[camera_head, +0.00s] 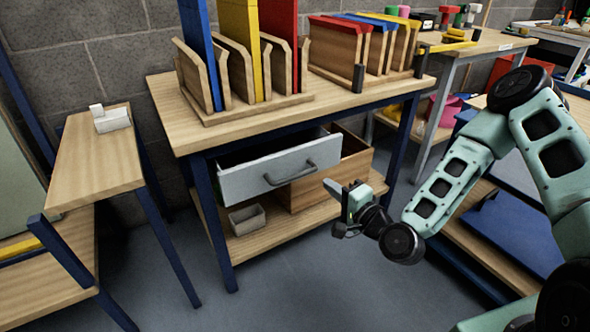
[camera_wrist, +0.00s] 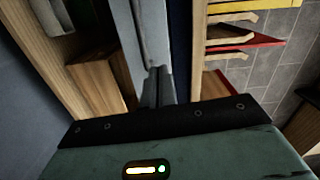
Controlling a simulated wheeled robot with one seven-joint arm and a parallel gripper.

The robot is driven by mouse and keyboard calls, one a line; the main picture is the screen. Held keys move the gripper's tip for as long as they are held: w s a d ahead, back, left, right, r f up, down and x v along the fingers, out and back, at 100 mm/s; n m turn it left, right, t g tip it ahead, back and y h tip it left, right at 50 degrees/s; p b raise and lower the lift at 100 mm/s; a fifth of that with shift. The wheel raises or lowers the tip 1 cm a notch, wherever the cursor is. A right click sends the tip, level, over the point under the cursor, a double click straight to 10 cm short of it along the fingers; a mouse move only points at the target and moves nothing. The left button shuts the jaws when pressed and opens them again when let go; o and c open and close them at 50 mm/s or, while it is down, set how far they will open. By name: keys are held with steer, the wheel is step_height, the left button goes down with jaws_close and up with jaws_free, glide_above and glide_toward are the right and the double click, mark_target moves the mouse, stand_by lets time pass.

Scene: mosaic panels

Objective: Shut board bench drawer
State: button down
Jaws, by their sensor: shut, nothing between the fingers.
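The board bench (camera_head: 222,135) has a wooden top and dark blue legs. A dark bar handle (camera_head: 291,174) is on the front. My gripper (camera_head: 328,187) is shut and empty, just right of the handle and close to the drawer's right end. In the wrist view my shut fingers (camera_wrist: 158,72) point at a grey strip that seems to be the drawer (camera_wrist: 151,35); I cannot tell if they touch.
Upright boards in wooden racks (camera_head: 262,108) stand on the bench top. A wooden box (camera_head: 315,190) and a small grey bin (camera_head: 247,219) sit on the lower shelf. A narrow side table (camera_head: 95,165) stands at left. The floor (camera_head: 300,285) in front is clear.

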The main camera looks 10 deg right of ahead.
steer(key=m, duration=0.1)
steer(key=b, duration=0.2)
glide_toward(299, 152)
steer(key=shift+m+t+h, duration=0.3)
steer(key=shift+t+h, duration=0.1)
steer(key=x, duration=0.7)
steer(key=shift+s+a+f, duration=0.1)
steer(key=shift+a+f, duration=0.15)
steer(key=x, duration=0.6)
steer(key=shift+w+a+b, duration=0.1)
steer(key=shift+w+b, duration=0.25)
steer(key=shift+b, duration=0.05)
